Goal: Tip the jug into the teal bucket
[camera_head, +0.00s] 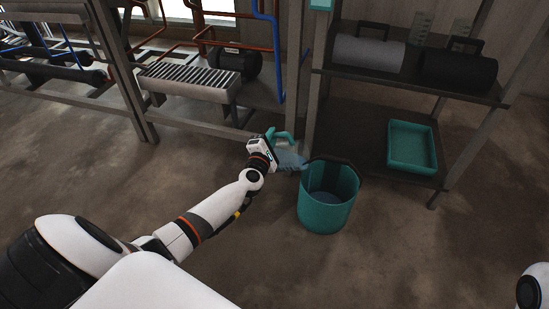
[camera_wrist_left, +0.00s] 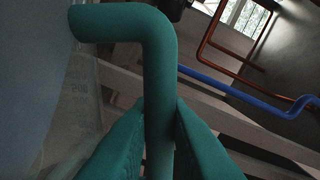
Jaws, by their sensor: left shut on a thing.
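The teal bucket (camera_head: 326,214) stands upright on the floor right of centre in the head view. The jug (camera_head: 291,159) is a translucent bluish vessel with a teal handle, held just left of the bucket. My left gripper (camera_head: 271,141) is shut on the jug's handle. In the left wrist view the teal handle (camera_wrist_left: 148,60) runs between the fingers (camera_wrist_left: 160,125), with the jug's pale wall at the left. Whether liquid flows is unclear.
A dark shelf unit (camera_head: 365,134) stands behind and right of the bucket, holding a teal tray (camera_head: 411,146), a grey cylinder (camera_head: 367,53) and a black cylinder (camera_head: 458,71). A metal frame with pipes (camera_head: 190,82) stands behind the jug. Open floor lies in front.

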